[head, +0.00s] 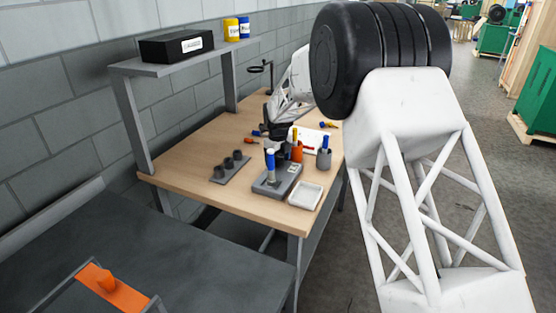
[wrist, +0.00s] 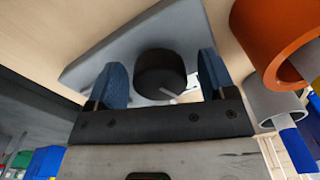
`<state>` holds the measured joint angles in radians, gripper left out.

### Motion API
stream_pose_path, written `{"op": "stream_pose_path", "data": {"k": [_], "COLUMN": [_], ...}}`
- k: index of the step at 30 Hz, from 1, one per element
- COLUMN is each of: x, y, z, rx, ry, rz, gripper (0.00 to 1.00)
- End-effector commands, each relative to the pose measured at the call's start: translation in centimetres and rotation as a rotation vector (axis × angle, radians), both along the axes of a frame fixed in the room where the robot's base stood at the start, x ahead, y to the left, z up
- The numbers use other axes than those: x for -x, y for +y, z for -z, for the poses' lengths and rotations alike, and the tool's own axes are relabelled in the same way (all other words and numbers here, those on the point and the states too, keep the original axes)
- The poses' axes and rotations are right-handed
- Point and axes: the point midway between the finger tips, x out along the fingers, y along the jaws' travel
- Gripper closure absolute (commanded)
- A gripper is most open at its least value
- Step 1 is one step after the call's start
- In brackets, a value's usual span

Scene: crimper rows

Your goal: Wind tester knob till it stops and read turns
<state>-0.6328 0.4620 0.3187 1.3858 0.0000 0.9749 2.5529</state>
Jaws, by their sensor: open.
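The tester is a grey box (head: 268,189) near the front of the wooden bench. Its sloping grey face (wrist: 92,68) fills the middle of the wrist view. The round black knob (wrist: 160,70) stands out from that face, with a short pale mark at its lower right edge. My gripper (wrist: 163,63) is open, with one blue finger on each side of the knob. A gap shows on both sides, and I see no contact. A pale patch right of the knob is partly behind the right finger; I cannot read it. In the head view my arm's end is over the tester and the knob is unclear.
An orange cup (head: 297,153) and a grey cup (head: 324,158) with tools stand close right of the tester. A dark rack (head: 230,168) with several round holders is on the left. A shelf (head: 180,65) rises behind.

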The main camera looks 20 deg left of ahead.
Motion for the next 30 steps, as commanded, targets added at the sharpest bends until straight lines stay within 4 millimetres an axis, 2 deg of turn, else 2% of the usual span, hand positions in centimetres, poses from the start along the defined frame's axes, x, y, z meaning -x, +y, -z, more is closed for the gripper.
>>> {"op": "stream_pose_path", "data": {"k": [8,30], "x": [0.0,0.0], "y": [0.0,0.0], "z": [-0.6,-4.7], "rx": [0.000,-0.001], "ry": [0.000,0.000], "rz": [0.000,0.000], "gripper": [0.23,0.23]}}
